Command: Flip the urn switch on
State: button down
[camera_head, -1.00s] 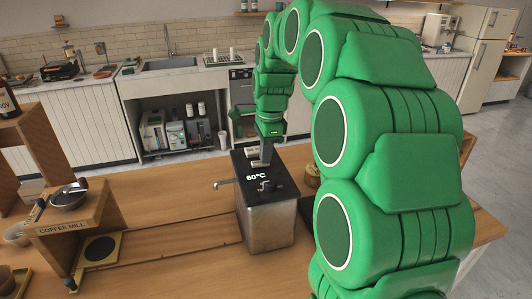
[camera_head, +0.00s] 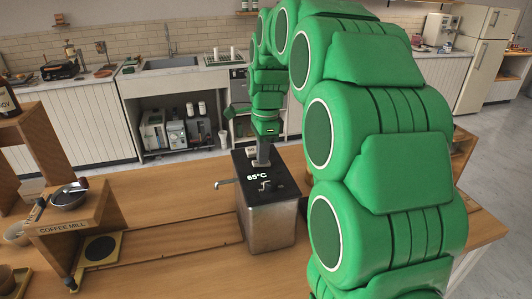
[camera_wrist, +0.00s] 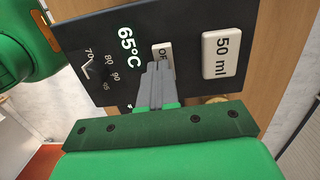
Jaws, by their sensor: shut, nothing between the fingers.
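The urn (camera_head: 268,228) is a metal box with a black top, standing on the wooden counter. Its display (camera_head: 257,177) reads 65°C. In the wrist view a pale switch (camera_wrist: 160,47) shows the letters "OF", the rest covered by my fingers. A white "50 ml" button (camera_wrist: 222,54) sits to its right, and the display (camera_wrist: 127,46) and a temperature dial (camera_wrist: 88,68) to its left. My gripper (camera_head: 262,164) is shut and empty, pointing down at the far part of the urn's top. In the wrist view its fingertips (camera_wrist: 157,66) overlap the switch; I cannot tell whether they touch it.
A spout (camera_head: 223,184) sticks out from the urn's left side. My arm hides the counter right of the urn.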

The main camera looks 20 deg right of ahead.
aim_at(270, 162)
notch_tip(270, 162, up, 14)
jog(key=d, duration=0.2)
jog(key=shift+w+f+t, duration=0.2)
jog(key=shift+w+t, duration=0.1)
jog(key=shift+s, duration=0.1)
jog(key=s+a+f+n, duration=0.1)
jog(key=s+f+n, duration=0.5)
jog(key=s, duration=0.6)
jog(key=s+a+f+n+g, duration=0.1)
jog(key=s+f+n, duration=0.5)
jog(key=s, duration=0.7)
jog(key=s+a+f+n+g+h, duration=0.1)
jog(key=s+f+n, duration=0.5)
jog(key=s, duration=0.7)
jog(key=shift+a, duration=0.65)
jog(key=shift+s, duration=0.1)
